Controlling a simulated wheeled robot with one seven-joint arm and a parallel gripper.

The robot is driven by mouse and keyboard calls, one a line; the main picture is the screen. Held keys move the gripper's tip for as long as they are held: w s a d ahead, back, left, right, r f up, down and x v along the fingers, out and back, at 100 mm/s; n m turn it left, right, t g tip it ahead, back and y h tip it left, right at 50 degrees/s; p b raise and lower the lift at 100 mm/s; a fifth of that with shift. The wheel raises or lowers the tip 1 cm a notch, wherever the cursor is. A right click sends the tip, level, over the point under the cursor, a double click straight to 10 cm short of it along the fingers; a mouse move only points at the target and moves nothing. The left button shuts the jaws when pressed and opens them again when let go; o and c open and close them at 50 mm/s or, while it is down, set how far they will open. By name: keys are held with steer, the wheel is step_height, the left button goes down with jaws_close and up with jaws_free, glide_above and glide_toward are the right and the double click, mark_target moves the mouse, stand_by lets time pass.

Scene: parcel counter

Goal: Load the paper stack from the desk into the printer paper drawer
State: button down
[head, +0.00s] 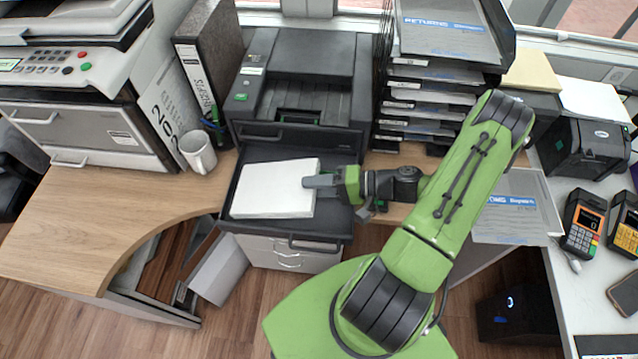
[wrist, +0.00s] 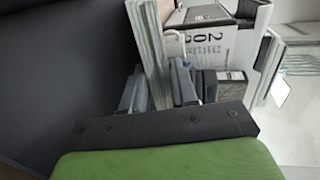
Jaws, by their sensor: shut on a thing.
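The white paper stack (head: 272,190) lies flat within the outline of the black printer's (head: 305,85) pulled-out paper drawer (head: 334,222). My gripper (head: 308,182) reaches in from the right and is shut on the stack's right edge. In the wrist view my gripper's grey fingers (wrist: 158,90) stand on either side of the pale stack (wrist: 150,45), seen edge-on. I cannot tell whether the stack rests on the drawer floor or is held just above it. The drawer's right part is bare and partly hidden by my gripper.
The wooden desk (head: 110,215) is clear at the left. Card terminals (head: 582,225) lie on the right counter.

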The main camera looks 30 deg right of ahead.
steer(key=shift+w+a+f+b, duration=0.15)
steer(key=shift+f+b, duration=0.15)
steer(key=shift+f, duration=0.2)
steer(key=c, duration=0.8)
jaws_free()
steer(key=shift+r+p+v, duration=0.2)
steer(key=shift+p+v, duration=0.8)
steer(key=shift+v, duration=2.6)
steer(key=shift+a, duration=0.1)
